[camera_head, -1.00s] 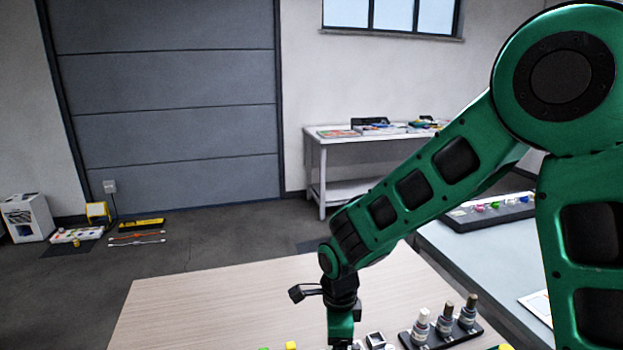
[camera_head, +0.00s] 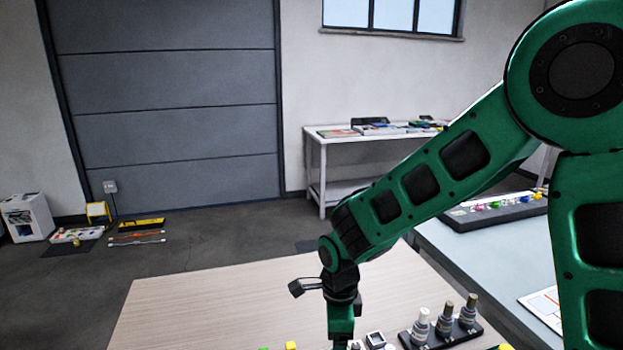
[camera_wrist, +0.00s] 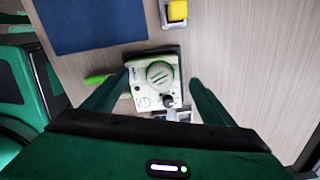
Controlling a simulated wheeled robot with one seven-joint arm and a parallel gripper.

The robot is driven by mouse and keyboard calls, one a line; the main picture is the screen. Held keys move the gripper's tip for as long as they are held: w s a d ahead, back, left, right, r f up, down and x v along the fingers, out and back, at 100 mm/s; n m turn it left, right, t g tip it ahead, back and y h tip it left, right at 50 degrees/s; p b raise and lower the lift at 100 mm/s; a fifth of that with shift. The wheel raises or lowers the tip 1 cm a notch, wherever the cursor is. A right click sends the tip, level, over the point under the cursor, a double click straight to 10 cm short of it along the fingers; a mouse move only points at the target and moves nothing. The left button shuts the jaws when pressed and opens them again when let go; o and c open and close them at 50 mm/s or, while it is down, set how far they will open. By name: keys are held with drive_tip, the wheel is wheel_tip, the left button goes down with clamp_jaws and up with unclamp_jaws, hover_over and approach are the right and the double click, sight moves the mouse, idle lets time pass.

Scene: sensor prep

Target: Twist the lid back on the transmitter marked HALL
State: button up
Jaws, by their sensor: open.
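In the wrist view a whitish boxy transmitter (camera_wrist: 145,88) lies on the table, on or against a dark base. Its face has a round part with a green ring (camera_wrist: 160,72); I cannot tell whether this is a lid or an opening. Small lettering runs along its left edge, too small to read surely. A small dark knob-like piece (camera_wrist: 168,101) is at its lower right. My gripper (camera_wrist: 158,78) is open, with one finger on each side of the transmitter and nothing gripped. In the head view the fingers are cut off by the bottom edge.
A green object (camera_wrist: 97,78) lies left of the transmitter. A blue mat (camera_wrist: 85,25) and a yellow block (camera_wrist: 177,10) in a pale holder are above it. In the head view a black rack (camera_head: 470,336) holds three bottles, right of a small pale device (camera_head: 375,339).

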drive_tip(key=shift+r, duration=2.95)
drive_tip(key=s+d+r+n, duration=0.2)
drive_tip(key=d+r+n, duration=0.1)
drive_tip(key=d, duration=0.8)
drive_tip(key=s+d+r+n, duration=0.2)
drive_tip(key=d+r, duration=0.1)
drive_tip(key=d, duration=0.8)
drive_tip(key=s+d+r+n, duration=0.2)
drive_tip(key=s+d+n, duration=0.4)
drive_tip(key=s+d, duration=0.7)
drive_tip(key=s, duration=0.4)
drive_tip(key=shift+d+n, duration=0.25)
drive_tip(key=shift+n, duration=0.15)
drive_tip(key=shift+w, duration=0.1)
